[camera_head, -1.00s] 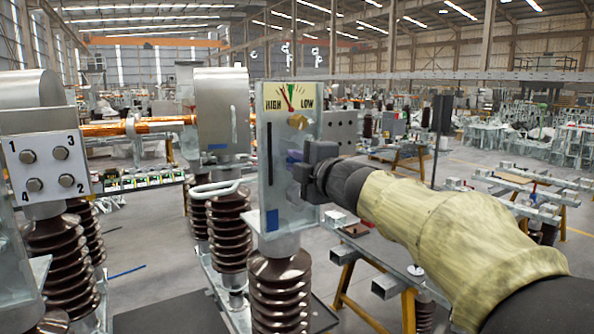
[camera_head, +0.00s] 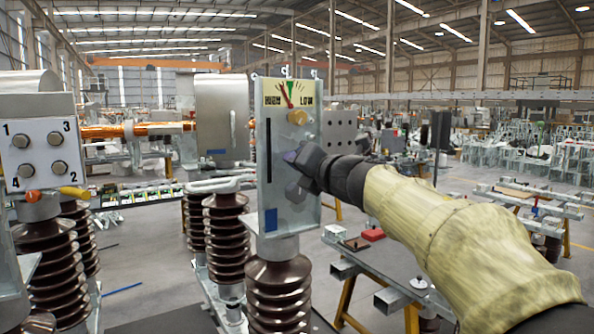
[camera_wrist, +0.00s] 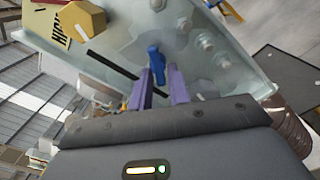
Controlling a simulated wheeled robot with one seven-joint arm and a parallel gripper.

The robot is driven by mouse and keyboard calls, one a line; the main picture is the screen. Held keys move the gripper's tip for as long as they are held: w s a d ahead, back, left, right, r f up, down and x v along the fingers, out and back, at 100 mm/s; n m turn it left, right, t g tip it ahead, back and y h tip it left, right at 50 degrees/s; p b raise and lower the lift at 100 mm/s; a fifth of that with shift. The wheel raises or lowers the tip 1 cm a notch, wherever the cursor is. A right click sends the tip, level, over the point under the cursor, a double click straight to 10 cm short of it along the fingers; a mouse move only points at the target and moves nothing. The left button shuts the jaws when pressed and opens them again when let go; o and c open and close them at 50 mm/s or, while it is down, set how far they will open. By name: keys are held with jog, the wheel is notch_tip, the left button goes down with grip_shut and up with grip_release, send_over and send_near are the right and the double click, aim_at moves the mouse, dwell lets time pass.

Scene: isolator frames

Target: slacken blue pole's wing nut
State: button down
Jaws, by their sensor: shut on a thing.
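The blue wing nut (camera_wrist: 155,60) shows in the wrist view on the face of a grey metal plate, between the tips of my purple fingers. My gripper (camera_wrist: 160,78) is shut on it. In the head view my gripper (camera_head: 294,163) is turned at a slant against the middle of the upright plate (camera_head: 298,205), and it hides most of the wing nut. The plate carries a HIGH/LOW dial with a needle and stands on a brown ribbed insulator (camera_head: 279,290).
A brass-coloured knob (camera_head: 297,117) sits on the plate just above my gripper; it also shows in the wrist view (camera_wrist: 84,19). A numbered panel (camera_head: 42,150) with bolts stands at the left. Work tables (camera_head: 385,262) stand behind my arm.

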jog(key=shift+d+f+n+b, duration=0.15)
jog(key=shift+n+b, duration=0.4)
jog(key=shift+n, duration=0.75)
jog(key=c, duration=1.3)
grip_release()
jog(key=shift+w, duration=0.1)
jog(key=shift+c, duration=0.2)
jog(key=b+v, duration=0.3)
jog(key=v, duration=1.4)
jog(key=shift+d, duration=0.1)
